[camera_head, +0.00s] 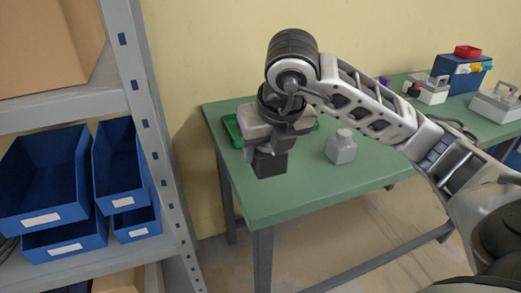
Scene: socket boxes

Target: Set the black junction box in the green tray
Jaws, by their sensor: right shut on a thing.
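My right gripper (272,146) points down over the left part of the green table and is shut on the black junction box (270,163). The box hangs below the fingers; its gap to the table cannot be told. The green tray (232,130) lies behind the gripper on the table, and most of it is hidden by the gripper and wrist. Only its left edge and a bit at the right show. My left gripper is not in view.
A grey box (341,147) stands on the table (290,202) right of the gripper. Grey cases (430,89) and a blue bin (463,72) stand at the far right. A metal shelf with blue bins (45,180) rises close on the left. The table's front left is clear.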

